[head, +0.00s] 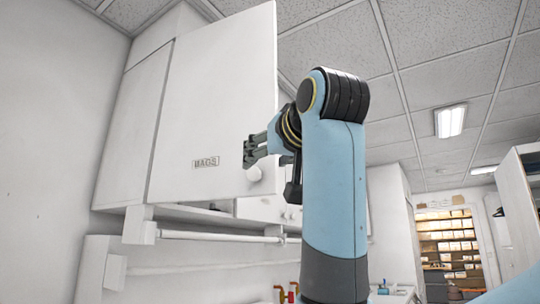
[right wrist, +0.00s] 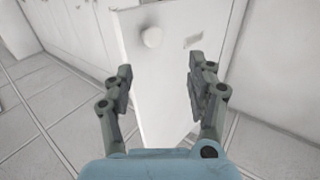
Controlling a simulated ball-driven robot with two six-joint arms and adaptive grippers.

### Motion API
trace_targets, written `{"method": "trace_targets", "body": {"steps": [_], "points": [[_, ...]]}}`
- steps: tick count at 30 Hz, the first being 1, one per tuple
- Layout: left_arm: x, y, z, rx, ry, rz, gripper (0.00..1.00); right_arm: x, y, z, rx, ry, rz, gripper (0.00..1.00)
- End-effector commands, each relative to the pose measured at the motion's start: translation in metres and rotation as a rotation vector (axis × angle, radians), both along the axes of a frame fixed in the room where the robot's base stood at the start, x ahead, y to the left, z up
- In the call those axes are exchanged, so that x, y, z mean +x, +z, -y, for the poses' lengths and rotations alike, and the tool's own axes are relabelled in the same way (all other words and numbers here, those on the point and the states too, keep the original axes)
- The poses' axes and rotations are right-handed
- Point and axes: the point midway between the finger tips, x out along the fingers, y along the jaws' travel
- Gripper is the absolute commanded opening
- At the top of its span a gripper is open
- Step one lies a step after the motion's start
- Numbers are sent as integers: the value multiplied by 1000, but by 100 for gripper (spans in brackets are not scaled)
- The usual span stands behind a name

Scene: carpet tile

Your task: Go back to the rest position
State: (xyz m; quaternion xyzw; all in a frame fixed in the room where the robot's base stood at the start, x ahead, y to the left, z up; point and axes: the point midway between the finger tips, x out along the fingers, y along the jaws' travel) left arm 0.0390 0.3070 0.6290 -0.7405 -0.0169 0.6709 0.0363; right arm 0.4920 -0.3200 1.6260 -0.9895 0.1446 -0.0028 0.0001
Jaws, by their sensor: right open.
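My right gripper (head: 262,150) is in front of a white cabinet door (head: 215,90) labelled "MAGS", near its lower right corner. The door's round white knob (head: 254,174) shows just below the fingers. In the right wrist view the right gripper (right wrist: 160,78) is open, with two fingers apart and nothing held between them. The door (right wrist: 165,85) lies beyond the fingers, and its knob (right wrist: 152,37) is ahead of the fingertips, apart from them. My left gripper is in neither view.
The door stands swung out from a white wall cabinet (head: 128,130). A white rail (head: 215,237) runs below it. A doorway (head: 450,245) with lit shelves is at the far right. An open white cabinet (head: 515,205) stands at the right edge.

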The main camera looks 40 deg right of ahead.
Motion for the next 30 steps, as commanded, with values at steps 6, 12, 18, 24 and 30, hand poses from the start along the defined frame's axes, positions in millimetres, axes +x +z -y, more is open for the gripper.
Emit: {"method": "trace_targets", "body": {"steps": [6,12,18,24,30], "points": [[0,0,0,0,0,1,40,-11,0,-3,1,0,0,57],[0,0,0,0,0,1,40,-11,0,-3,0,-1,0,57],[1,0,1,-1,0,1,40,-10,0,-3,0,-1,0,57],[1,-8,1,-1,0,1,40,-5,-26,-3,1,0,-38,57],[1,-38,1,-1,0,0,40,27,-158,-2,10,0,-284,57]]}}
